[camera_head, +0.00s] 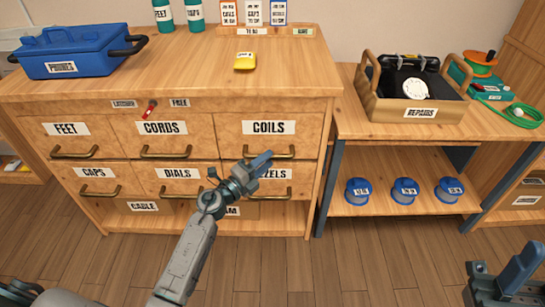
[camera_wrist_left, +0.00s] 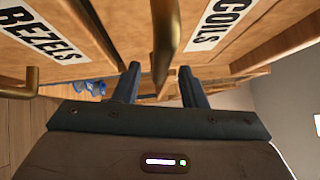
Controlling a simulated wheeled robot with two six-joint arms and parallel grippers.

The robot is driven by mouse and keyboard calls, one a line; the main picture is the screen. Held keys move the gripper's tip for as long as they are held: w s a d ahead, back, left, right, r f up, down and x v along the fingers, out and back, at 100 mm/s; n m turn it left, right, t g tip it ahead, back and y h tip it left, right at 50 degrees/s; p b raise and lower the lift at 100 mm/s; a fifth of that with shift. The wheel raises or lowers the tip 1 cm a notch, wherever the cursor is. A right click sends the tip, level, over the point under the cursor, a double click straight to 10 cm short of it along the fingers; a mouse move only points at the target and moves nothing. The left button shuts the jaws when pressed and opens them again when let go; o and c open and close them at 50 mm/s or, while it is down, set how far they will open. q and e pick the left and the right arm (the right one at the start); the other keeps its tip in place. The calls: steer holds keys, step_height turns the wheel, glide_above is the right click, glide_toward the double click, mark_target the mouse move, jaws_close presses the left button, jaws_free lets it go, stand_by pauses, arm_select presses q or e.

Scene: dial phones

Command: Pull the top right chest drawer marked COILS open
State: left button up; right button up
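The COILS drawer (camera_head: 253,140) is the top right drawer of the wooden chest and looks closed, flush with its neighbours. Its label (camera_wrist_left: 217,22) also shows in the left wrist view. Its brass bar handle (camera_head: 283,153) runs along the drawer's lower part. My left gripper (camera_head: 262,163) is just below and in front of this handle. In the left wrist view, its two dark fingers (camera_wrist_left: 160,84) are apart, with the handle (camera_wrist_left: 166,35) seen between them; contact cannot be made out. My right gripper (camera_head: 505,277) is at the lower right, fingers apart, empty and away from the chest.
The BEZELS drawer (camera_wrist_left: 95,62) is directly below, with its own handle (camera_wrist_left: 30,82). A blue PHONES toolbox (camera_head: 75,55) and a yellow object (camera_head: 244,61) stand on the chest top. A REPAIRS tray (camera_head: 420,113) stands on the right bench. The floor (camera_head: 340,265) in front is clear.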

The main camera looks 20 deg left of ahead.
arm_select(q)
steer(key=shift+x, duration=1.45)
steer(key=shift+c, duration=0.5)
jaws_close()
steer(key=shift+s, duration=0.1)
